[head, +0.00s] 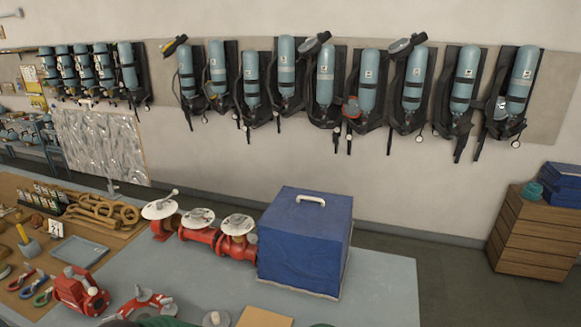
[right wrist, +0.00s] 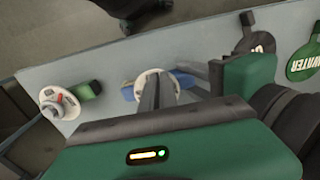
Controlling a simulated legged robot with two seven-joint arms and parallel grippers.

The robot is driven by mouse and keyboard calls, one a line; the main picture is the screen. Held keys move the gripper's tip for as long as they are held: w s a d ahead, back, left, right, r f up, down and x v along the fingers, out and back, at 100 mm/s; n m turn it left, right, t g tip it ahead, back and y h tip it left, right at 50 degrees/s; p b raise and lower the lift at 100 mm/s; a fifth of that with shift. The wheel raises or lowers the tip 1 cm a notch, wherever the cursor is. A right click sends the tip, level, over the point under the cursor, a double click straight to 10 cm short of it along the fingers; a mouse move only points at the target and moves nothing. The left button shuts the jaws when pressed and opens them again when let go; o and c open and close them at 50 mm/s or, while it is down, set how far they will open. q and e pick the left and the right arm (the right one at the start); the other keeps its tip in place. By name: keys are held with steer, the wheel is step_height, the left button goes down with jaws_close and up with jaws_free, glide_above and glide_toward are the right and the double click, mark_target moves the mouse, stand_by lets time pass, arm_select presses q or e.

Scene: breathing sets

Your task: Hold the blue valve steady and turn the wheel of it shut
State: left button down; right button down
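The blue valve shows only in the right wrist view, where blue parts of its body (right wrist: 128,92) stick out at the sides of a round white wheel (right wrist: 166,83). The dark fingers of my right gripper (right wrist: 157,92) reach over this wheel and cover much of it. Whether they touch it, and how far apart they are, I cannot tell. The green housing of my right gripper fills the lower part of that view. My left gripper is not clearly visible in either view.
A green valve (right wrist: 88,90) with a white wheel stands to the left in the wrist view. In the head view, red valves (head: 200,235) stand beside a blue box (head: 300,245) on the grey table (head: 385,285). Breathing sets (head: 325,75) hang on the wall.

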steer(key=shift+w+a+r, duration=0.1)
steer(key=shift+w, duration=0.05)
step_height(320, 180, up, 6)
steer(key=shift+s+a, duration=0.15)
steer(key=shift+s, duration=0.3)
steer(key=d+f, duration=0.3)
steer(key=f, duration=0.3)
steer(key=shift+s, duration=0.25)
steer(key=shift+w+d+f, duration=0.1)
steer(key=shift+d, duration=0.05)
stand_by(0.4)
